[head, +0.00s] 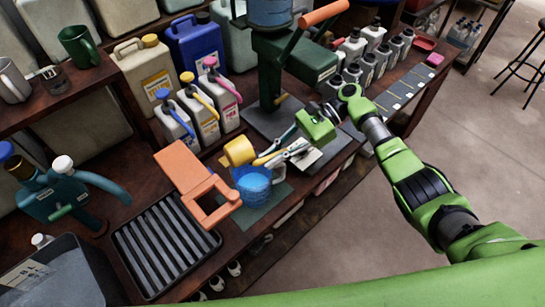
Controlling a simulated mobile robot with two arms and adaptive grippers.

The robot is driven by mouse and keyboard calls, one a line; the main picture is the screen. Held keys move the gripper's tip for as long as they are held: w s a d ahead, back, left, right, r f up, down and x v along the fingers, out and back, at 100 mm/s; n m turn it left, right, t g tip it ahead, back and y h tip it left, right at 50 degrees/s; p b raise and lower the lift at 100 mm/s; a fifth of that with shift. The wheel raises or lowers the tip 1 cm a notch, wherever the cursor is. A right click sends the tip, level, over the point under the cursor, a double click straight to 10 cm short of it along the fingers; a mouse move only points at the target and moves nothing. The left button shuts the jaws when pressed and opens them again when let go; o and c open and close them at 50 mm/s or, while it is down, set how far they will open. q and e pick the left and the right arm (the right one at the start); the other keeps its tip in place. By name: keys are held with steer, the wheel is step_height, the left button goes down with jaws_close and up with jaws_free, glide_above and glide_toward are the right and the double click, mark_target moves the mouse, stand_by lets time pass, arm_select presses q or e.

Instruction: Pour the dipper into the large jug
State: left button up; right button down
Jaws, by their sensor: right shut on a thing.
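My right gripper (293,153) reaches in from the right and is shut on the handle of the yellow dipper (239,152). The dipper's cup points left and looks tipped on its side. It shows just above and behind a translucent blue vessel (251,186), which looks like the large jug. The vessel stands on a dark green mat (262,213) near the bench's front edge. I cannot tell whether anything is flowing from the dipper or how full it is. My left gripper is not in view.
White pump bottles (199,113) and a dark green press (296,62) stand behind. Small grey bottles (368,66) line the right side.

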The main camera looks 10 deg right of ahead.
steer(key=shift+f+y+b, duration=0.3)
steer(key=shift+f+b, duration=0.05)
steer(key=shift+b, duration=0.45)
steer(key=shift+s+a+r+g+y+b, duration=0.1)
steer(key=shift+r+g+y+b, duration=0.15)
steer(key=shift+y+b, duration=0.35)
steer(key=shift+w+a+r+g+y+b, duration=0.1)
steer(key=shift+r+g+y+b, duration=0.2)
steer(key=shift+y+b, duration=0.3)
steer(key=shift+s+a+r+g+y+b, duration=0.1)
steer(key=shift+r+g+y+b, duration=0.15)
steer(key=shift+y+b, duration=0.35)
steer(key=shift+r, duration=0.1)
steer(key=shift+r+y+b, duration=0.15)
steer(key=shift+y+b, duration=0.15)
steer(key=shift+b, duration=0.1)
steer(key=shift+a, duration=0.1)
